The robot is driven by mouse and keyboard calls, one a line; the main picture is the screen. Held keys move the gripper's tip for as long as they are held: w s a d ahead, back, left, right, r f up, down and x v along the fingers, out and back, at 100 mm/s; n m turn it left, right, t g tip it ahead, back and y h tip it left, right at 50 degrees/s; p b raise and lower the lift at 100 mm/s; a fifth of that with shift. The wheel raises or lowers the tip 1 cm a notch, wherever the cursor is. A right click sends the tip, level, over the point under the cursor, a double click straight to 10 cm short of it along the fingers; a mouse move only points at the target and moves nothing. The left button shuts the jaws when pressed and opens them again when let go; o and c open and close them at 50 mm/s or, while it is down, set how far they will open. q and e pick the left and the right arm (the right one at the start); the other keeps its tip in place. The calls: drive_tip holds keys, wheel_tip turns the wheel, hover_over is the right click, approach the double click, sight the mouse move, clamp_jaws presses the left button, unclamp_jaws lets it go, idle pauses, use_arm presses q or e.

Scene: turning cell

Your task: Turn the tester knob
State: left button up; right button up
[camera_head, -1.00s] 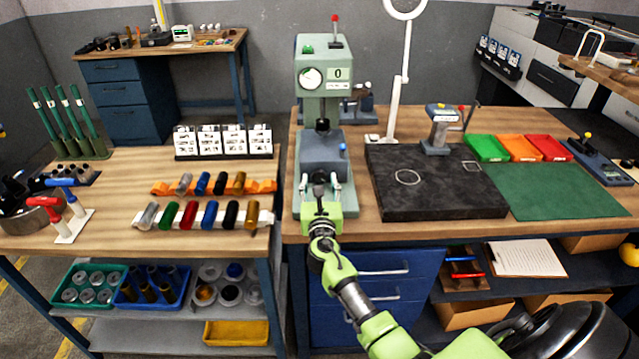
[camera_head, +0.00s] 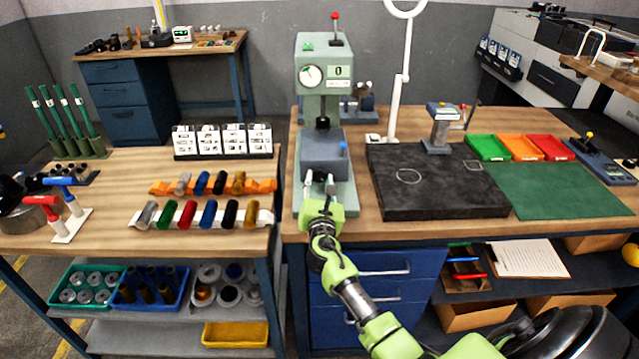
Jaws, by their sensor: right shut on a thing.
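The tester (camera_head: 322,75) is a grey-green press-like machine on the wooden bench. It has a round dial, a small display reading 0 and a red-tipped lever on top. A grey block with a blue-tipped handle (camera_head: 343,147) sits low on its front. My right gripper (camera_head: 319,183) reaches the front of the tester's base from below. Its fingers are shut on the tester knob, which is mostly hidden between and behind them. The knob's angle cannot be made out. My left gripper is not in view.
A black slab (camera_head: 435,195) and a white lamp stand (camera_head: 399,80) are right of the tester. Green, orange and red trays (camera_head: 522,148) lie beyond. On the left table, coloured cylinders rest on a white rack (camera_head: 140,222).

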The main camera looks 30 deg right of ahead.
drive_tip(key=o, duration=1.1)
drive_tip(key=shift+s+a, duration=0.1)
drive_tip(key=v, duration=1.1)
drive_tip(key=shift+s+a, duration=0.25)
drive_tip(key=shift+s, duration=0.1)
